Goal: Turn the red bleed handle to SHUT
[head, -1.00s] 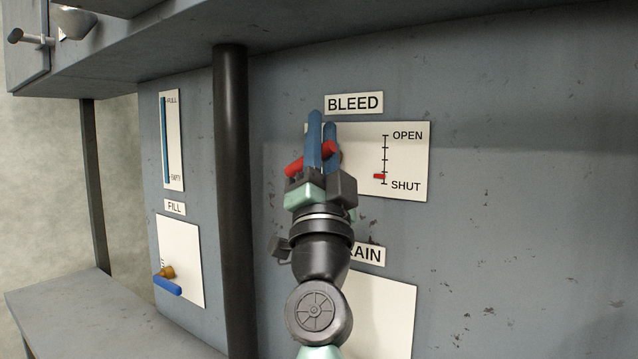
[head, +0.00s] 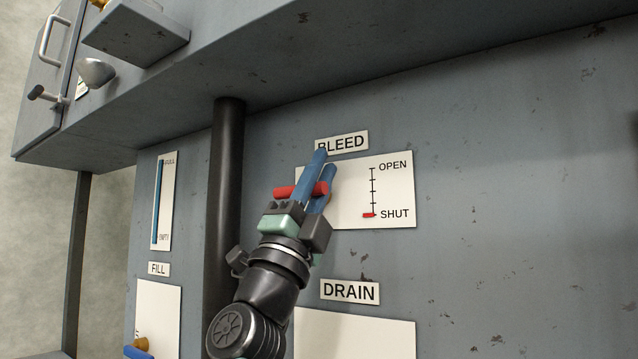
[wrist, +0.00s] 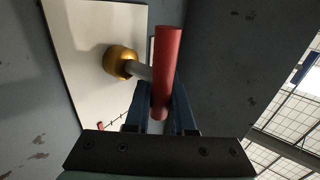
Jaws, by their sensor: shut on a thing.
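The red bleed handle (head: 285,192) lies nearly level in the head view, in front of the white plate under the BLEED label (head: 342,142). My gripper (head: 318,178) has its blue fingers on either side of the handle and is shut on it. In the wrist view the red handle (wrist: 166,75) stands between the fingers (wrist: 160,108), with a grey stem running to a brass hub (wrist: 120,62) on the plate. The red marker (head: 369,215) on the scale sits at the bottom end, level with SHUT (head: 394,214). The hub is hidden in the head view.
A black vertical pipe (head: 228,180) stands left of my arm. A DRAIN plate (head: 360,335) lies below, and a FILL plate with a blue handle (head: 138,352) is at lower left. A grey overhang (head: 260,50) runs above. The panel at right is clear.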

